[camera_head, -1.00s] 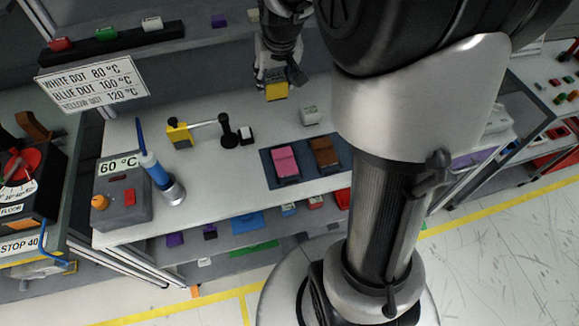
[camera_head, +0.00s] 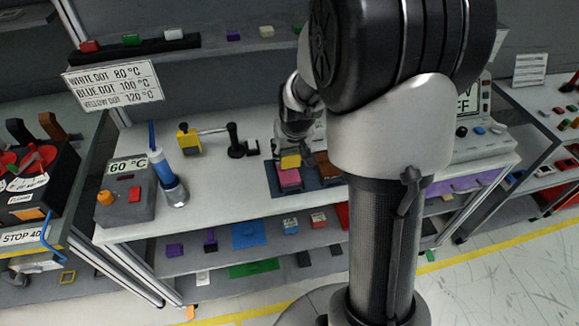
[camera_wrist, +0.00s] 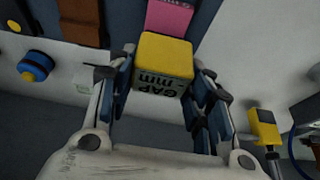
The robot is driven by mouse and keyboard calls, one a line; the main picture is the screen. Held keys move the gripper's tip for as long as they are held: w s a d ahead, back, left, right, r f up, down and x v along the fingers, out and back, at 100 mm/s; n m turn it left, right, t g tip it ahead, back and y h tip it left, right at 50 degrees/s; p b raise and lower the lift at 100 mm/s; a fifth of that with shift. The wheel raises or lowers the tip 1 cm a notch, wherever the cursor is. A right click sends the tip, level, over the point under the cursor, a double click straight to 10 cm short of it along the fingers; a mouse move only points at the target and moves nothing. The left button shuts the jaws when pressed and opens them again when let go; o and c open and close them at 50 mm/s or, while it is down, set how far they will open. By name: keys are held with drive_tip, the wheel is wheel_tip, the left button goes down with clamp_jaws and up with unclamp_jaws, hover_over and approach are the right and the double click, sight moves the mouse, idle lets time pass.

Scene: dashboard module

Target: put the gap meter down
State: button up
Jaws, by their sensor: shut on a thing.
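The gap meter (camera_wrist: 165,52) is a yellow block with a pale face lettered "GAP mm". My gripper (camera_wrist: 160,76) is shut on it, one finger on each side. In the head view, the gap meter (camera_head: 290,161) hangs under my gripper (camera_head: 290,152) at the back edge of a dark blue mat (camera_head: 273,182). It overlaps the far end of a pink block (camera_head: 289,178); I cannot tell whether they touch. The pink block also shows just beyond the meter in the wrist view (camera_wrist: 169,18).
A brown block (camera_head: 327,169) lies on the mat right of the pink one, partly hidden by my arm. A yellow tool with a black handle (camera_head: 187,140) stands left. A 60 °C box (camera_head: 127,195) and blue iron (camera_head: 161,168) stand farther left. Bench lies clear left of the mat.

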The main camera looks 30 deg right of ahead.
sight(290, 163)
drive_tip(key=shift+f+b, duration=0.75)
drive_tip(key=shift+f, duration=1.5)
drive_tip(key=shift+f, duration=0.15)
drive_tip(key=o, duration=1.1)
